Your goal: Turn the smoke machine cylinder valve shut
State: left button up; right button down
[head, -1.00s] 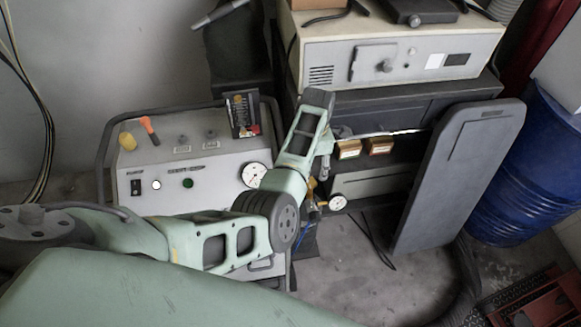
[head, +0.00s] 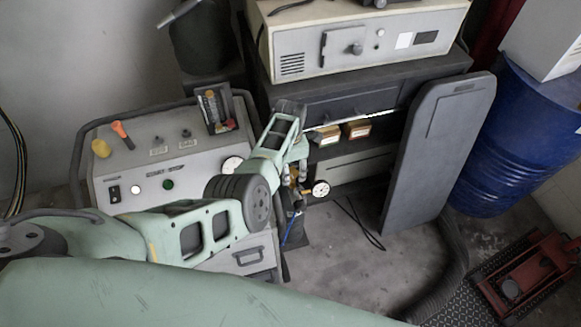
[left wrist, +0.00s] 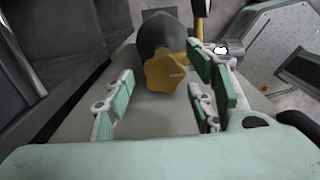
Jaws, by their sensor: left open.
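In the left wrist view the yellow star-shaped valve knob (left wrist: 165,72) sits on the end of the dark cylinder (left wrist: 158,32), with a brass fitting beside it. My left gripper (left wrist: 160,95) is open, with one finger to the left of the knob and the other to its right. There is a clear gap on the left; I cannot tell whether the right finger touches. In the head view my left gripper (head: 296,172) points down next to the brass fittings and small gauge (head: 320,188); my arm hides most of the cylinder and its knob. My right gripper is not in view.
A grey control console (head: 150,165) stands left of the cylinder. A black cabinet (head: 345,100) bears a white instrument box (head: 365,40). A grey panel (head: 440,150) leans to the right, before a blue drum (head: 520,145). A cable lies on the open floor.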

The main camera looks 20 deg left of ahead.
pick_arm(q)
jog(key=c, duration=1.1)
jog(key=shift+o, duration=0.2)
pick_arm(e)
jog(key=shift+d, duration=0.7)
